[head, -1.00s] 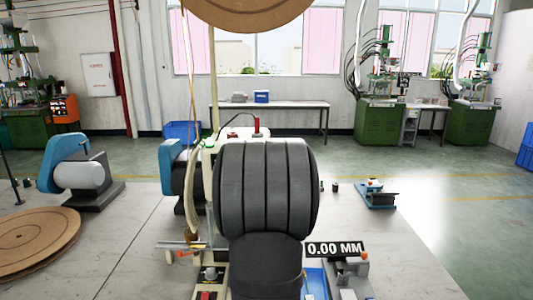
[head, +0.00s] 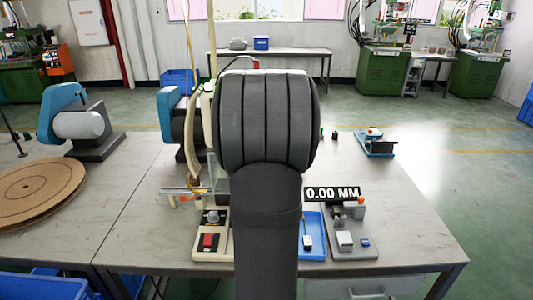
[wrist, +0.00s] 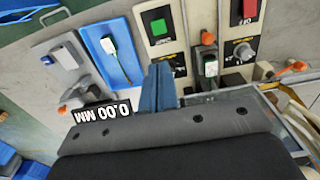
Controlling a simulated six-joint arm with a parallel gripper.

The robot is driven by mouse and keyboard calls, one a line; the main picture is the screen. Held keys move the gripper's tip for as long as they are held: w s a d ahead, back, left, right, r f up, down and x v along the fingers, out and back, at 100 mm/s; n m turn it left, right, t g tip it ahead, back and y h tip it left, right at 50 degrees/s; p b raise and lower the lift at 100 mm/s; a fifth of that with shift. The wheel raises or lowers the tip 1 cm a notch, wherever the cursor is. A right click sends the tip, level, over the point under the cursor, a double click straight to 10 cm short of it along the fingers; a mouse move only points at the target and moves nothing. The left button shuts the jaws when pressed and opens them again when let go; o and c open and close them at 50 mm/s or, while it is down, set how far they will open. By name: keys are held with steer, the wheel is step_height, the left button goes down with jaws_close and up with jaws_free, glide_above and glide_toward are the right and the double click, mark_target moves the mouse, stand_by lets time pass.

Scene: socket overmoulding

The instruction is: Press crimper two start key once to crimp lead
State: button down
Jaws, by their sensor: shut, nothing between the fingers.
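In the wrist view my gripper (wrist: 160,70) has blue fingers, shut and empty. They show at the lower edge of a cream panel (wrist: 165,60) that bears a green key (wrist: 158,27) and a dial. The fingertips appear apart from the key. No readable label tells which key is crimper two's. In the head view my arm hides the gripper and the green key.
A blue tray (wrist: 97,50) holds a small white-and-green item. Beside it is a grey gauge (head: 345,240) with a 0.00 MM display (head: 332,194). Blue machines (head: 75,125) and a cardboard reel (head: 40,190) stand left. The table's right side (head: 410,225) is mostly clear.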

steer(key=w+d+f+m+t+h, duration=0.1)
steer(key=d+f+m+t+h, duration=0.1)
steer(key=d+f+m+t, duration=0.25)
steer(key=shift+s+a+f+m+t+y, duration=0.35)
steer(key=shift+a+f+m+t+y, duration=0.15)
steer(key=shift+a+t, duration=0.25)
steer(key=shift+s+a+f+m+t+y, duration=0.4)
steer(key=shift+a+m+t+y, duration=0.1)
steer(key=shift+a+m+t, duration=0.25)
steer(key=shift+s+a+f+m+t+y, duration=0.4)
steer(key=shift+a+f+t+y, duration=0.15)
steer(key=shift+t, duration=0.3)
steer(key=shift+f, duration=4.3)
steer(key=shift+f, duration=0.4)
